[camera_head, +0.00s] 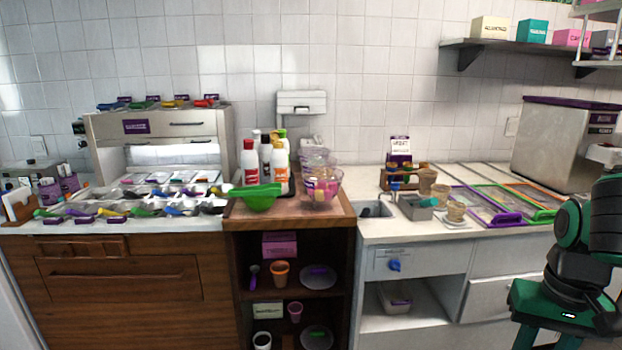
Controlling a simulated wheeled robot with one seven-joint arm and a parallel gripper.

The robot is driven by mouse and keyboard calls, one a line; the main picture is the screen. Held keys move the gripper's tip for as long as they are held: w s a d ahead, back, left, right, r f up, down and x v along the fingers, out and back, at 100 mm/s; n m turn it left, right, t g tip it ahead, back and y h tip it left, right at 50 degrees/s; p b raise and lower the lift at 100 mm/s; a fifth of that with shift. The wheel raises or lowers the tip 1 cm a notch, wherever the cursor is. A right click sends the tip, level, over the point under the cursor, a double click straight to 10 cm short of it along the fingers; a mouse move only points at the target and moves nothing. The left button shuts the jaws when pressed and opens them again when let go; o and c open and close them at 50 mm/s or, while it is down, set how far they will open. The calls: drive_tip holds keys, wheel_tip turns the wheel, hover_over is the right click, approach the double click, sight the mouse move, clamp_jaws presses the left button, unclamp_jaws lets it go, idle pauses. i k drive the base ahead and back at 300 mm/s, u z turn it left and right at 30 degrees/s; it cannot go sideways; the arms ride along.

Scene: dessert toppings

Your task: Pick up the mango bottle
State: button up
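A tight cluster of squeeze bottles stands on the wooden counter left of centre. One white bottle with an orange label (280,168) is at its right front and looks like the mango bottle, but its print is too small to read. A red-labelled bottle (250,163) stands at the left front of the cluster. Others behind have dark, white and green tops and are partly hidden. My gripper (556,308) hangs at the lower right, far from the bottles. Its fingers are cut off by the bottom edge, so I cannot see their opening.
A green bowl (259,197) sits in front of the bottles, and clear bowls (323,188) stand to their right. The topping station (160,128) is at the left. The wooden counter (290,213) has a bare front strip. A shelf (510,46) hangs at upper right.

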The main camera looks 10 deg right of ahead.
sight(279, 157)
drive_tip(key=z, duration=0.1)
drive_tip(key=i, duration=1)
drive_tip(key=u, duration=0.05)
